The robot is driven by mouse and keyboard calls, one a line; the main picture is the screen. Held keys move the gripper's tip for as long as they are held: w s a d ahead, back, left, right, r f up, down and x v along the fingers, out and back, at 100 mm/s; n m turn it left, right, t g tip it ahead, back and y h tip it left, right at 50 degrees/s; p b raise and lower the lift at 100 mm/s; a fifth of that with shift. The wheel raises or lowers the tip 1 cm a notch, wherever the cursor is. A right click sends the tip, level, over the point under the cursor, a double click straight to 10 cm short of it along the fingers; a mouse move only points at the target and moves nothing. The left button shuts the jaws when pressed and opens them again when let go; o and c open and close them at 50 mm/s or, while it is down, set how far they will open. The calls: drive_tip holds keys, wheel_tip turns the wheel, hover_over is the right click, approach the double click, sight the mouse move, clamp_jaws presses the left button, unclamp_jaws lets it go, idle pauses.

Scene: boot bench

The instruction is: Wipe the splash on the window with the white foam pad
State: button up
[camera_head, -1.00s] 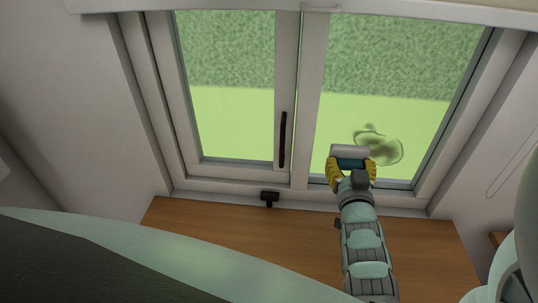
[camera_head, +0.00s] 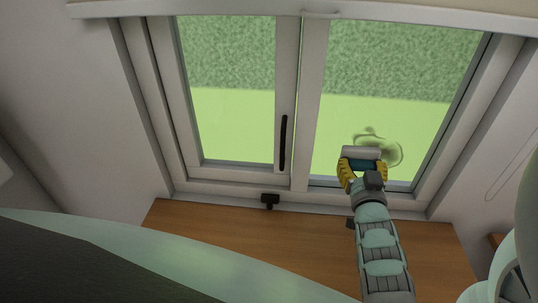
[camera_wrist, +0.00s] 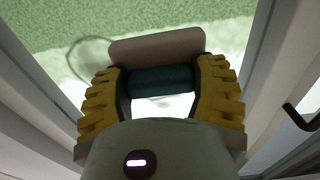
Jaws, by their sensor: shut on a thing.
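The splash (camera_head: 378,145) is a dark, smeared ring on the lower part of the right window pane (camera_head: 400,115). The white foam pad (camera_head: 360,152) has a teal grip and lies over the splash's lower left part in the head view. My gripper (camera_head: 361,168), with yellow fingers, is shut on the pad's teal grip. In the wrist view the pad (camera_wrist: 157,47) spans ahead of the fingers (camera_wrist: 163,85), and part of the splash's outline (camera_wrist: 88,60) shows to its left. Whether the pad touches the glass I cannot tell.
The window frame (camera_head: 310,110) and its dark handle (camera_head: 283,142) stand left of my gripper. A small dark fitting (camera_head: 269,198) sits at the sill's edge. The wooden bench top (camera_head: 240,232) below is mostly clear. White side walls close in both sides.

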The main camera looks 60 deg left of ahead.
drive_tip(key=shift+w+d, duration=0.35)
drive_tip(key=shift+w, duration=0.05)
drive_tip(key=shift+d, duration=0.1)
